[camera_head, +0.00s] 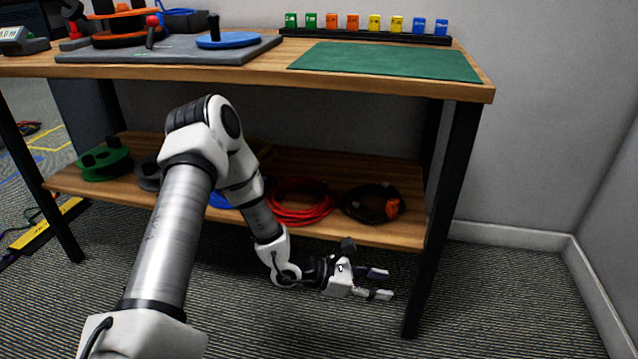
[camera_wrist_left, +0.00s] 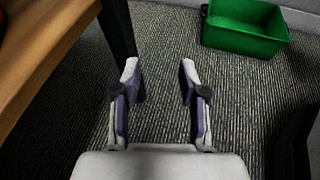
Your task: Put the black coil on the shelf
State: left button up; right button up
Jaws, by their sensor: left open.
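A black coil (camera_head: 370,203) with an orange end lies on the right end of the lower wooden shelf (camera_head: 385,233) in the head view. My left gripper (camera_head: 384,283) is open and empty, in front of and below the shelf's front edge near the right table leg. It is apart from the coil. In the left wrist view the two fingers (camera_wrist_left: 158,85) stand apart with only the carpet between them. My right gripper is not in view.
A red coil (camera_head: 300,203) lies left of the black one, and a green reel (camera_head: 105,162) at the shelf's left end. The tabletop holds a green mat (camera_head: 385,61) and a row of coloured blocks. A green bin (camera_wrist_left: 243,27) stands on the floor in the wrist view.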

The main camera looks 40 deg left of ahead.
pick_arm(q)
jog(key=s+d+f+m+g+y, duration=0.1)
jog(key=s+d+f+m+g, duration=0.3)
jog(key=s, duration=0.5)
jog(key=s+d+f+m+g, duration=0.3)
jog(key=s+f+m+g, duration=0.1)
jog(key=s+f+g, duration=0.3)
jog(key=s+a+f+m+g+y, duration=0.2)
jog(key=s+a+f+m+y, duration=0.15)
jog(key=s+m, duration=0.2)
jog(key=s+a+f+m+g+y, duration=0.1)
jog(key=s+a+f+m+y, duration=0.15)
jog(key=s+m+y, duration=0.35)
jog(key=d+m+t, duration=0.1)
jog(key=m, duration=0.1)
jog(key=w+m+t, duration=0.1)
jog(key=m, duration=0.1)
jog(key=d+m+t+h, duration=0.1)
jog(key=m, duration=0.2)
jog(key=shift+w+d+f+t, duration=0.25)
jog(key=shift+d+f+t, duration=0.05)
jog(key=shift+d+t, duration=0.1)
